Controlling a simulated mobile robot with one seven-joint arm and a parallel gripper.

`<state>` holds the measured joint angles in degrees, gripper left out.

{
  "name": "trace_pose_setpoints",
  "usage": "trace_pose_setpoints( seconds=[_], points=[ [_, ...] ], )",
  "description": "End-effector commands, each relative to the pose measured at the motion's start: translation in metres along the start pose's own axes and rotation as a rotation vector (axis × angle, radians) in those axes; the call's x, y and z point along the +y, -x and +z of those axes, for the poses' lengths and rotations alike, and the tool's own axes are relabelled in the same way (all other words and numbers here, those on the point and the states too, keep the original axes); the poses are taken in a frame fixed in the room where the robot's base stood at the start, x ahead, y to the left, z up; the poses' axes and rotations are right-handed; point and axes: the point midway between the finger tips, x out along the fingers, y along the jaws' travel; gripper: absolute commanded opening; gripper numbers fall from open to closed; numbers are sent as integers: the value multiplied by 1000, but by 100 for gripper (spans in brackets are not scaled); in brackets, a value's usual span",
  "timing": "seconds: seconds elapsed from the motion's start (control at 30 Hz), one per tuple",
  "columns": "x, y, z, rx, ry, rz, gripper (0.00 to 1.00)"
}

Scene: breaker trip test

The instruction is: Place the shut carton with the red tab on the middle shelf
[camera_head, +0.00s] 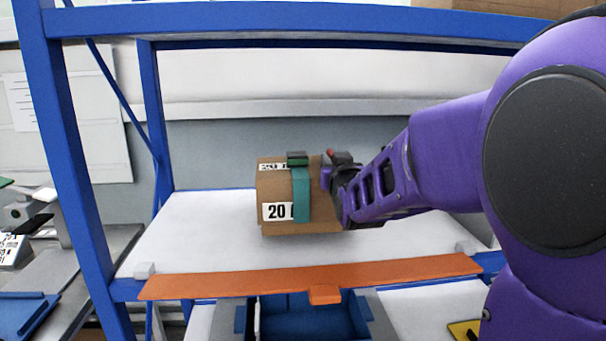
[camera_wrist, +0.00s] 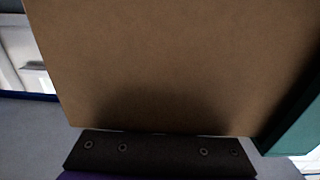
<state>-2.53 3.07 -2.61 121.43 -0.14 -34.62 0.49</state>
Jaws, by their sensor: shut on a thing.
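A brown carton (camera_head: 275,185) with "20" labels and a teal strap (camera_head: 301,195) is over the white shelf (camera_head: 200,228) of the blue rack in the head view. A dark green piece sits at the top of the strap. A small red piece (camera_head: 339,156) shows at the carton's right top, beside my gripper; I cannot tell which it belongs to. My gripper (camera_head: 338,188) is shut on the carton from the right. Whether the carton touches the shelf is unclear. In the wrist view the carton (camera_wrist: 170,60) fills most of the picture above a dark gripper part.
An orange bar (camera_head: 240,284) runs along the shelf's front edge. Blue posts (camera_head: 75,150) and a top beam (camera_head: 300,22) frame the opening. A blue bin (camera_head: 305,318) stands below. The shelf is clear left of the carton.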

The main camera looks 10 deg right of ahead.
Motion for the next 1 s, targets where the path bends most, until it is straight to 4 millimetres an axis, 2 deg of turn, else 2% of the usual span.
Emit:
trace_pose_setpoints(
  seconds=[0.1,0.2,0.57,0.6,0.77,1.0],
  points=[
    [0,0,17,1,-1,0,0],
    [0,0,25,2,-1,0,0],
    [0,0,28,5,-1,0,0],
    [0,0,30,-1,0,0,17],
    [0,0,29,-2,0,0,45],
    [0,0,30,-2,0,0,45]
  ],
)
